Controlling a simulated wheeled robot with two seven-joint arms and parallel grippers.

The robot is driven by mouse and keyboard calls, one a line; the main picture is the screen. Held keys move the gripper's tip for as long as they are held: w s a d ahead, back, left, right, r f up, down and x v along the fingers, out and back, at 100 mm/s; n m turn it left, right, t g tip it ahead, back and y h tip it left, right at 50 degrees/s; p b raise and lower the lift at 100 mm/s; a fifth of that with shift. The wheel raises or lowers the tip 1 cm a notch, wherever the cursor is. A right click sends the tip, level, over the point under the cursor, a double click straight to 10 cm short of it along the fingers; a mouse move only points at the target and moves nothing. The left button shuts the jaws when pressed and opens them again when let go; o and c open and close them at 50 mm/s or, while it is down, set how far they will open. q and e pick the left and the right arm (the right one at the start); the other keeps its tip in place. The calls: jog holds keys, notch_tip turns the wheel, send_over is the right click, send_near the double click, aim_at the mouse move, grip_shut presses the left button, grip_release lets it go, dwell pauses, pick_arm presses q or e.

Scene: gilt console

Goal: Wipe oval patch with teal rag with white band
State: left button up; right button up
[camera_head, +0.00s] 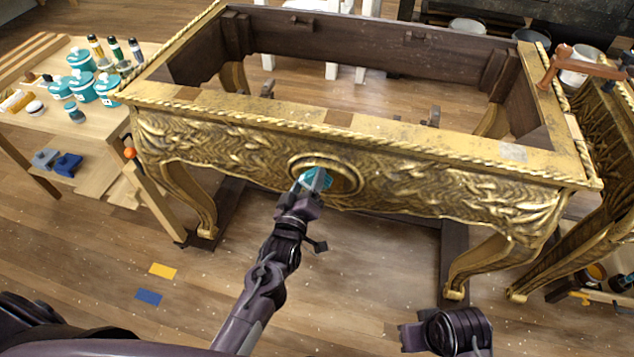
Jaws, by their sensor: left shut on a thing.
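The oval patch (347,178) is a dark gold medallion with a raised rim in the middle of the console's carved front (240,150). My left gripper (308,186) is shut on the teal rag (320,177) and holds it at the left and middle part of the oval. The rag appears to touch the patch, but the contact itself is hidden. The gripper covers much of the rag, and I cannot make out its white band clearly. Part of my right arm (455,332) shows at the bottom, apart from the console; its jaws cannot be made out.
The gilt console has an open top and curved legs. Another gilt piece (605,150) and a clamp (585,65) stand at the right. The floor in front is mostly clear.

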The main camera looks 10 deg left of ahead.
pick_arm(q)
jog(key=shift+w+a+r, duration=0.1)
jog(key=shift+a+r, duration=0.05)
jog(key=shift+a, duration=0.6)
jog(key=shift+w+a+r, duration=0.1)
jog(key=shift+a, duration=0.65)
jog(key=shift+s+f+p, duration=0.1)
jog(key=shift+s+p, duration=0.3)
jog(key=shift+p, duration=0.15)
jog(key=p, duration=0.2)
send_near(299, 169)
jog(key=shift+w+d+f, duration=0.2)
jog(key=shift+w+d, duration=0.1)
jog(key=shift+w, duration=0.15)
